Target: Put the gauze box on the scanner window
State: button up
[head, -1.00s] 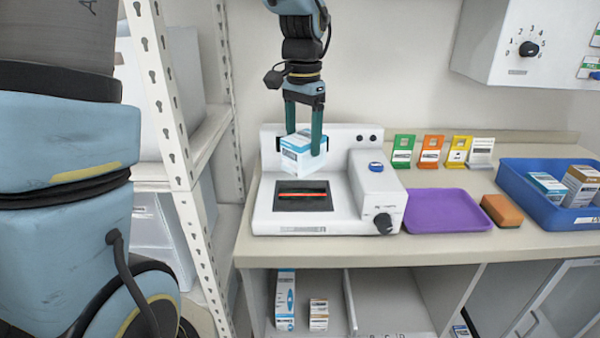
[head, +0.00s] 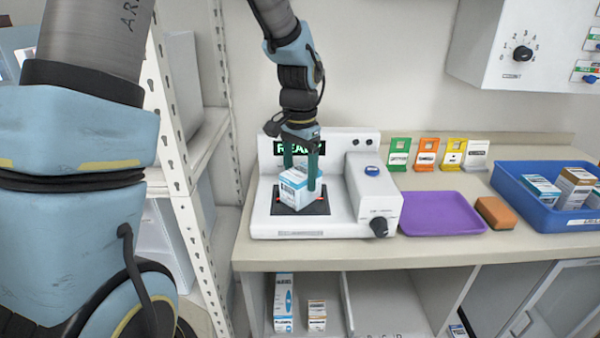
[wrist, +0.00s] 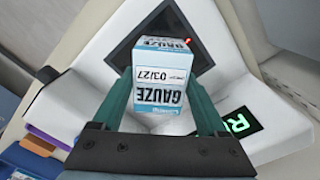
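The gauze box (head: 294,190) is white and blue, with "GAUZE" and "03/27" readable in the wrist view (wrist: 162,80). My gripper (head: 300,178) points down with its two green fingers on opposite sides of the box, shut on it. The box is upright, at or just above the dark scanner window (head: 320,208); I cannot tell whether its underside touches. The window's dark surface also shows around the box in the wrist view (wrist: 122,52). The white scanner (head: 262,222) has a lit green display (head: 280,149), partly hidden by my gripper.
A purple tray (head: 440,213) and an orange-brown block (head: 497,212) lie right of the scanner. A blue bin (head: 520,192) with boxes stands farther right. Several coloured card stands (head: 427,153) line the back. A shelf rack (head: 180,150) is at the left.

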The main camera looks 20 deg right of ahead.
aim_at(300, 173)
jog(key=o, duration=0.3)
jog(key=shift+o, duration=0.2)
notch_tip(300, 173, up, 12)
jog(key=b, duration=0.1)
jog(key=shift+r+b, duration=0.25)
jog(key=shift+b, duration=0.1)
jog(key=shift+s, duration=0.1)
